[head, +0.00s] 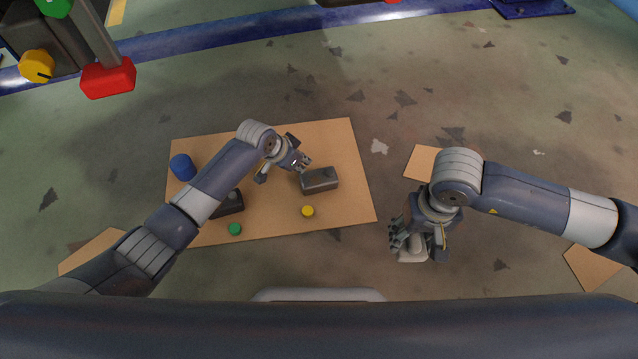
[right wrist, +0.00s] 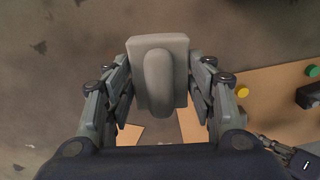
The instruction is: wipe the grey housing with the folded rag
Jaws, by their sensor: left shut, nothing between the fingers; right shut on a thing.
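The grey housing (head: 319,181) is a small dark grey box with a rounded top, lying on the tan board (head: 345,145). My left gripper (head: 283,172) is shut and empty just left of it, above the board; I cannot tell whether they touch. My right gripper (head: 414,248) is shut on a pale grey block-like piece (head: 411,255), which I take for the folded rag, off the board's right edge. In the right wrist view this piece (right wrist: 158,62) has a rounded ridge and sits between the fingers. Its underside is hidden.
A second dark box (head: 230,204) is partly hidden under my left arm. A blue cylinder (head: 182,167), a yellow disc (head: 307,211) and a green disc (head: 235,229) are on the board. A smaller tan sheet (head: 420,162) lies right.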

